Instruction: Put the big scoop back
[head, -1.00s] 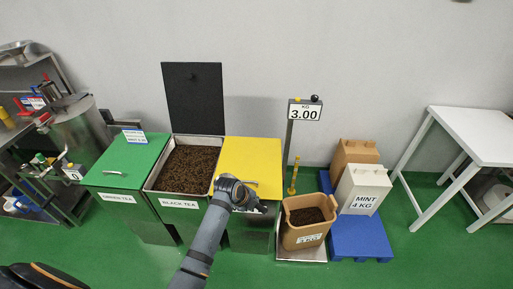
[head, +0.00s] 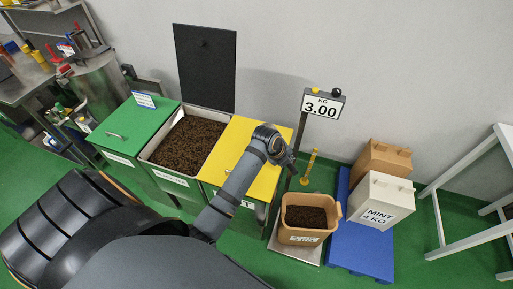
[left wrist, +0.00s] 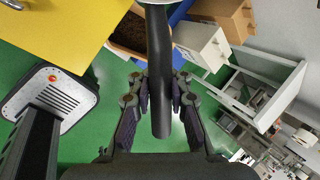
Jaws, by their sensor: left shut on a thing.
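My left arm reaches in over the yellow lid (head: 240,150). My left gripper (head: 290,168) is small and partly hidden by the wrist in the head view, beside the lid's right edge. In the left wrist view the left gripper (left wrist: 160,95) is shut around a thick black handle (left wrist: 158,50), which I take to be the big scoop's. A sliver of pale metal shows at the handle's far end, cut off by the picture's top edge. I cannot make out the scoop in the head view. My right gripper is in neither view.
A brown box of tea (head: 305,236) stands on the scale, whose display (head: 322,106) reads 3.00. A yellow upright (head: 311,163) stands behind it. The black tea bin (head: 187,145) is open; the green lid (head: 130,128) is shut. Mint box (head: 380,203) and blue pallet (head: 355,250) are right.

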